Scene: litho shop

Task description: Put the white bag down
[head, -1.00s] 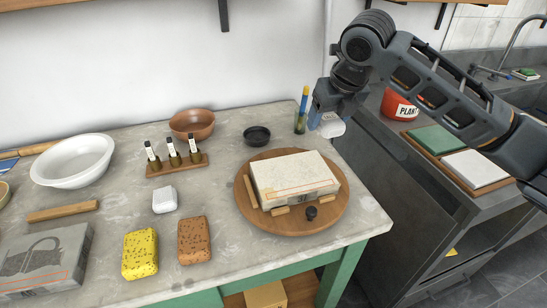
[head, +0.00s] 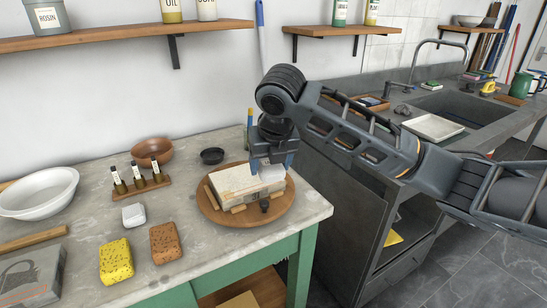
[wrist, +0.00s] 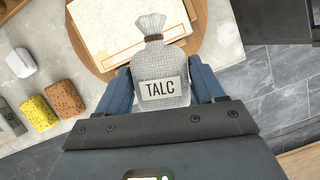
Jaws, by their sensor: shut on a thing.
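The white bag (wrist: 162,62) is woven cloth, tied at the neck with a brown band and labelled TALC. My gripper (wrist: 160,88) is shut on it, with a blue finger on each side. In the head view my gripper (head: 272,168) holds the bag (head: 273,174) in front of the right part of a pale stone slab (head: 235,182). The slab lies on a round wooden board (head: 232,219) on the worktable. In the wrist view the bag's neck overlaps the slab's edge. I cannot tell how high above it the bag is.
The worktable (head: 183,228) also carries a small white lump (head: 134,215), a yellow sponge (head: 116,261), a brown sponge (head: 165,243), a bottle rack (head: 142,188), a brown bowl (head: 152,151) and a black dish (head: 212,156). The tabletop in front of the board is clear.

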